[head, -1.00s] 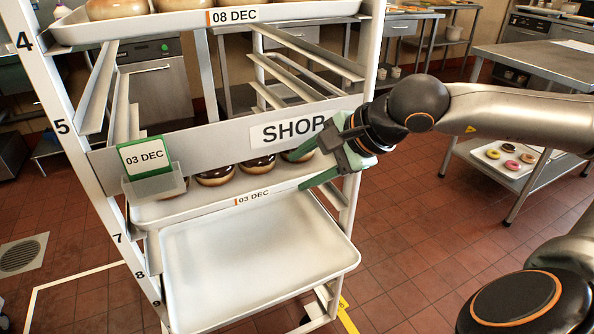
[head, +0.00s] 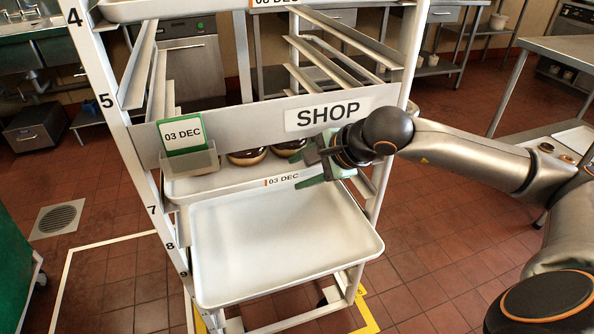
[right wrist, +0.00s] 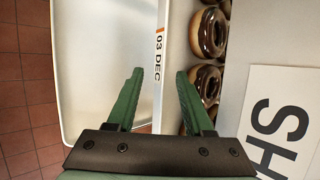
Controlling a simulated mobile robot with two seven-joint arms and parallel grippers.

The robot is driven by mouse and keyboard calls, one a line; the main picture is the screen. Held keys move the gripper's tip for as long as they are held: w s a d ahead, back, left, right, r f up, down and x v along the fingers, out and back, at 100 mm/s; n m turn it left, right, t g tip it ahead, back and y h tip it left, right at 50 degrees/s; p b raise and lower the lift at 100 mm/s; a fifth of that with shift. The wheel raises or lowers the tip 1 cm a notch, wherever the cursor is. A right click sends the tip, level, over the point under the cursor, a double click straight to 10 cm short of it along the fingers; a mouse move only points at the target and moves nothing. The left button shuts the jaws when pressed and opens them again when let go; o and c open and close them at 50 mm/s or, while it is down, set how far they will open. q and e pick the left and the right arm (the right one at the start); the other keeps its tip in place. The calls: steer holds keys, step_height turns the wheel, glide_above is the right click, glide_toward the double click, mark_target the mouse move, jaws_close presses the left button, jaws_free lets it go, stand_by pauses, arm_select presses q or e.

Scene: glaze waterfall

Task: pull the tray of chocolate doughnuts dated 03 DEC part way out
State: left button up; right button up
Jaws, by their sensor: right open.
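The tray (head: 225,188) of chocolate doughnuts sits in the rack below the SHOP panel, with a 03 DEC label (head: 283,180) on its front rim. Chocolate-topped doughnuts (head: 246,157) show behind it, partly hidden by the panel and my gripper. My right gripper (head: 312,165) is open at the tray's front edge, right of the label. In the right wrist view, its green fingers (right wrist: 160,92) lie on either side of the tray's rim (right wrist: 159,75); I cannot tell whether they touch it. My left gripper is not in view.
An empty white tray (head: 280,245) juts out just below. A green 03 DEC card (head: 183,134) stands in a clear holder on the SHOP panel (head: 320,115). Rack uprights (head: 120,130) flank the trays. A steel table stands at the right, with open tiled floor in front of it.

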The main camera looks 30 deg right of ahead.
steer(key=shift+x, duration=0.95)
steer(key=shift+c, duration=0.4)
jaws_close()
stand_by(0.4)
